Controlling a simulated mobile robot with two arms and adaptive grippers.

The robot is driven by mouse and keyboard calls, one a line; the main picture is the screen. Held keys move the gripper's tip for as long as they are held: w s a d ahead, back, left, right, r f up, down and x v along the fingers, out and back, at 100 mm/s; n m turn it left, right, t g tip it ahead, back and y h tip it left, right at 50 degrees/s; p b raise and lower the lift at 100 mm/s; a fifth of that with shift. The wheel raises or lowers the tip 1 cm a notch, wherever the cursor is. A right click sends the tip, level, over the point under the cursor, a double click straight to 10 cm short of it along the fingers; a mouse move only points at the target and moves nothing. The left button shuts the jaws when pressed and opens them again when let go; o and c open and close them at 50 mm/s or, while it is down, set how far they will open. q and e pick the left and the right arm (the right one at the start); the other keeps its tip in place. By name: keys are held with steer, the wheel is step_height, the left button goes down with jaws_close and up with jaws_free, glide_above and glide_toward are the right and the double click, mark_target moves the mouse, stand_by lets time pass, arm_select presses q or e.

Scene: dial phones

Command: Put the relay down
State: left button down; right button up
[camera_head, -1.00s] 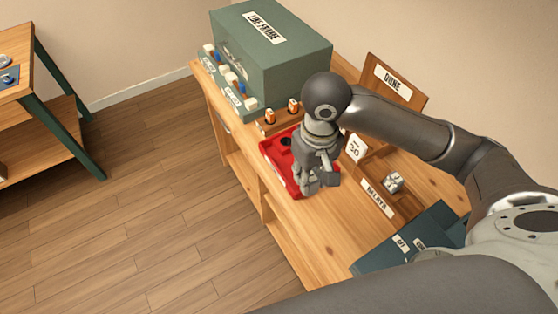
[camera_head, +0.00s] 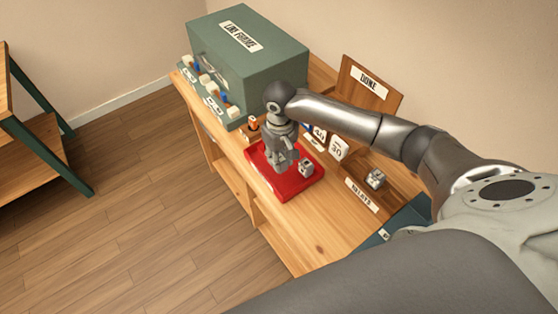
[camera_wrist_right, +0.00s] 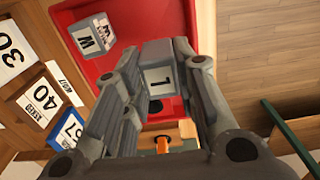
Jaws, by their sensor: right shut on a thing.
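My right gripper (camera_head: 282,162) points down over the red tray (camera_head: 291,188). In the right wrist view its fingers (camera_wrist_right: 157,58) are shut on a grey relay (camera_wrist_right: 159,78) with a white label bearing one dark mark. That relay is hidden by the gripper in the head view, and I cannot tell whether it touches the tray. My left gripper is not in view.
A green box labelled LINE FRAME (camera_head: 250,50) stands behind the tray. A wooden DONE board (camera_head: 368,85), number cards (camera_head: 337,148) and a RELAYS holder (camera_head: 361,195) with a grey relay (camera_head: 375,179) lie to the right. The wooden bench top (camera_head: 315,228) is clear in front.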

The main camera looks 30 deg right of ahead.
steer(key=shift+w+d+f, duration=0.1)
steer(key=shift+w+f, duration=0.5)
steer(key=shift+f, duration=0.1)
steer(key=shift+w+f, duration=0.1)
steer(key=shift+f, duration=1.55)
steer(key=shift+f, duration=0.2)
steer(key=o, duration=1)
steer(key=shift+c, duration=0.2)
steer(key=shift+r, duration=0.15)
step_height(320, 180, up, 12)
steer(key=shift+r+b, duration=0.1)
steer(key=shift+b, duration=0.4)
